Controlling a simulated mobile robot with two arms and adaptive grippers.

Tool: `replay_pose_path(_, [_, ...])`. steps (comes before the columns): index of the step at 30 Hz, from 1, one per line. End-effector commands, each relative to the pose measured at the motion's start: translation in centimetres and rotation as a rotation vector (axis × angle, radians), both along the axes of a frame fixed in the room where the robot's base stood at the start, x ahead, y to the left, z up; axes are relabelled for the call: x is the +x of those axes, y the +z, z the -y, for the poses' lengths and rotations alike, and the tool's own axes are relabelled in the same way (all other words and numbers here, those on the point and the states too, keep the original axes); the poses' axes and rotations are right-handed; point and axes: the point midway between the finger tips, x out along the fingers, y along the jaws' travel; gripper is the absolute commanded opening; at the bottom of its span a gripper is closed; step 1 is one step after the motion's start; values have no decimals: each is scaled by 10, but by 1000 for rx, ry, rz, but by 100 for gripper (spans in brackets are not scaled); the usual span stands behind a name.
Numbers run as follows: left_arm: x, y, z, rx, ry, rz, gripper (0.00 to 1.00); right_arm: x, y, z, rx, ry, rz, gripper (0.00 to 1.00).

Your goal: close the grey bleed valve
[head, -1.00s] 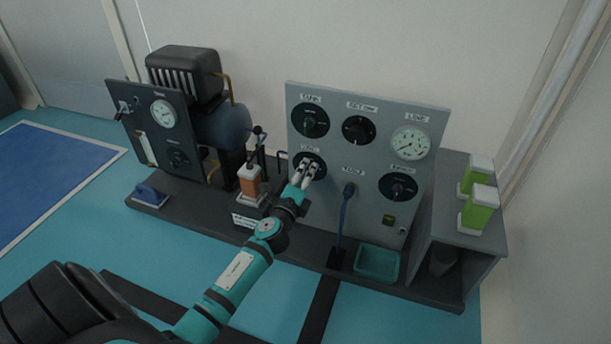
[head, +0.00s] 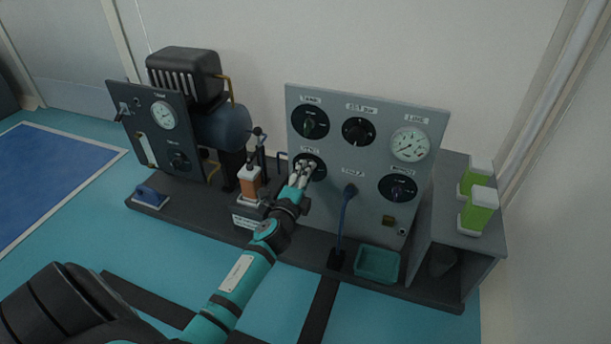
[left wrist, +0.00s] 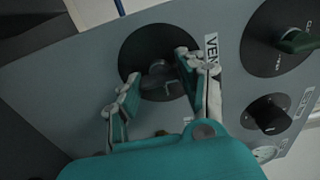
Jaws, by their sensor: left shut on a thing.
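A grey panel (head: 345,210) carries several round black dials. The lower left dial (head: 319,163) has a label that partly reads "VEN" in the left wrist view and a grey knob (left wrist: 158,75) at its middle. I take this to be the grey bleed valve. My left gripper (head: 302,168) is at this dial, its fingers on either side of the knob and shut on it. In the left wrist view the left gripper (left wrist: 157,86) covers part of the dial. How far the knob is turned is hard to tell. My right gripper is not in view.
Other knobs sit close by: a green one (left wrist: 297,41) above, a black one (head: 356,130) and one at lower right (head: 397,188). An orange-and-white bottle (head: 249,181) stands left of my gripper.

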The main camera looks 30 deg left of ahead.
Motion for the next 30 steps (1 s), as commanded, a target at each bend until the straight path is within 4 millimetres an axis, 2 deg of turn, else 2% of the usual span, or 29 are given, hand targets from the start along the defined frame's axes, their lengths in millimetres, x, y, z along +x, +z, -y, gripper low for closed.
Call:
replay_pose_path(2, [-1,-1,0,-4,2,-2,8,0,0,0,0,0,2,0])
replay_pose_path(3, [-1,-1,0,-4,2,-2,43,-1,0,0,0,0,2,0])
replay_pose_path(8, [0,-1,0,-2,1,-1,63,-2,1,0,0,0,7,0])
replay_pose_path(23, [0,0,0,23,0,-6,63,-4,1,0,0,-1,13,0])
replay_pose_path(26, [0,-1,0,111,-1,-27,63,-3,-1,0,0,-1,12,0])
replay_pose_path(30, [0,1,-1,380,-3,-90,63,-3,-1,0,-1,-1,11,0])
